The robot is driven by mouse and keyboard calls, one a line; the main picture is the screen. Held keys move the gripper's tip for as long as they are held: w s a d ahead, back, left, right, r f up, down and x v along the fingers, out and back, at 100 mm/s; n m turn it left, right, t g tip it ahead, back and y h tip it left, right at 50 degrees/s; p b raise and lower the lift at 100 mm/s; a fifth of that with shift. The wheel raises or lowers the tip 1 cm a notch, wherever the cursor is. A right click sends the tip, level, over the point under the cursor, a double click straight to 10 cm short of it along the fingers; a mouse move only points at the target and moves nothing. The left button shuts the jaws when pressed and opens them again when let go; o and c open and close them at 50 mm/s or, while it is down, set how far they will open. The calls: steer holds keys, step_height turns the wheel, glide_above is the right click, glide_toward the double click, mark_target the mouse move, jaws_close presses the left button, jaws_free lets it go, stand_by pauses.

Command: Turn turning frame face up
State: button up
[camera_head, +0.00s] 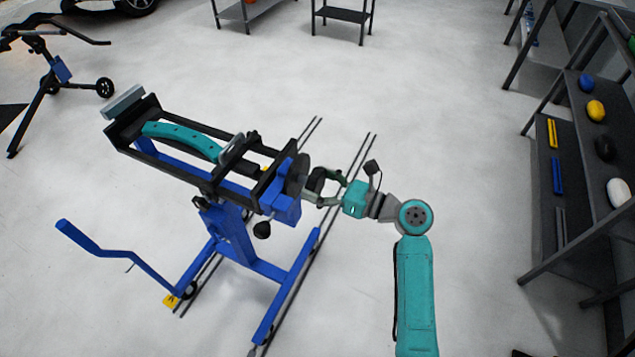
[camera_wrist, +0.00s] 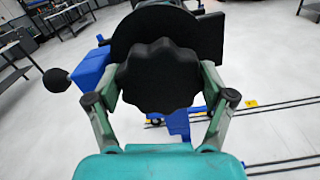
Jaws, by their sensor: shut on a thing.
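The turning frame (camera_head: 222,179) is a black rectangular frame on a blue wheeled stand (camera_head: 232,238), in the middle left of the head view. A curved teal part (camera_head: 182,136) lies in it. The frame looks tilted; I cannot tell which side is its face. A black scalloped knob (camera_wrist: 158,77) sits in front of a dark round disc (camera_wrist: 150,25) at the frame's right end. My gripper (camera_head: 331,186) is shut on the knob, with one finger on each side of it in the wrist view (camera_wrist: 160,98).
A shelf rack (camera_head: 577,235) with coloured tools stands at the right. Dark rails (camera_head: 350,170) run along the floor under the turning frame's stand. A blue crank-shaped bar (camera_head: 120,257) sticks out at lower left. Open floor lies around.

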steer(key=shift+f, duration=0.1)
stand_by(0.4)
steer(key=o, duration=1.6)
steer(key=shift+c, duration=0.2)
steer(key=shift+d, duration=0.1)
steer(key=v, duration=1.1)
steer(key=shift+s+d, duration=0.15)
steer(key=shift+d, duration=0.25)
